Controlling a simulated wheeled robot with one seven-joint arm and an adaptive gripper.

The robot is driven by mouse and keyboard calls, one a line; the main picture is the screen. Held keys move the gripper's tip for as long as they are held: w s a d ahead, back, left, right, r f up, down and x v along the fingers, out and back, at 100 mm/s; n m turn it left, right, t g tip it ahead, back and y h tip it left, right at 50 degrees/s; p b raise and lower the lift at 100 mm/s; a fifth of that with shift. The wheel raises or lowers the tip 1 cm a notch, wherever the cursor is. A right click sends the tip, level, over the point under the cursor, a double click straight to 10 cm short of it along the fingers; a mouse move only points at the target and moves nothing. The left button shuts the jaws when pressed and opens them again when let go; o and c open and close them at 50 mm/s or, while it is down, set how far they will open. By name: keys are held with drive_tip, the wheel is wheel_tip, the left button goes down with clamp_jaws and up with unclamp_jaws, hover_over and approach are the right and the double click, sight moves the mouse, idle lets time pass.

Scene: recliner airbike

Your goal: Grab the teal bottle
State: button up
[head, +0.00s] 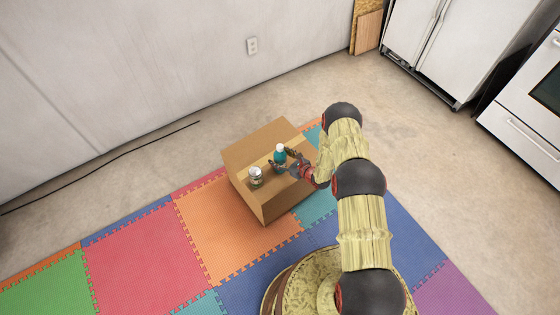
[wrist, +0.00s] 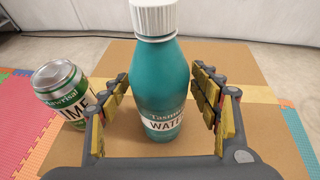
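The teal bottle (wrist: 160,85) has a white cap and a label with "WATER" on it. It stands upright on the cardboard box, and in the head view the bottle (head: 280,156) is near the middle of the box top. My gripper (wrist: 160,105) is open, with one finger on each side of the bottle. A gap shows between the right finger and the bottle; the left finger is close to the bottle, and I cannot tell if it touches. In the head view my gripper (head: 287,167) reaches the bottle from the right.
A green and white can (wrist: 62,95) stands left of the bottle, just outside the left finger; it also shows in the head view (head: 256,177). The cardboard box (head: 270,208) sits on colored foam mats (head: 140,255). A white wall (head: 130,60) is behind.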

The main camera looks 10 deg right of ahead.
drive_tip(key=c, duration=1.3)
drive_tip(key=shift+r, duration=0.1)
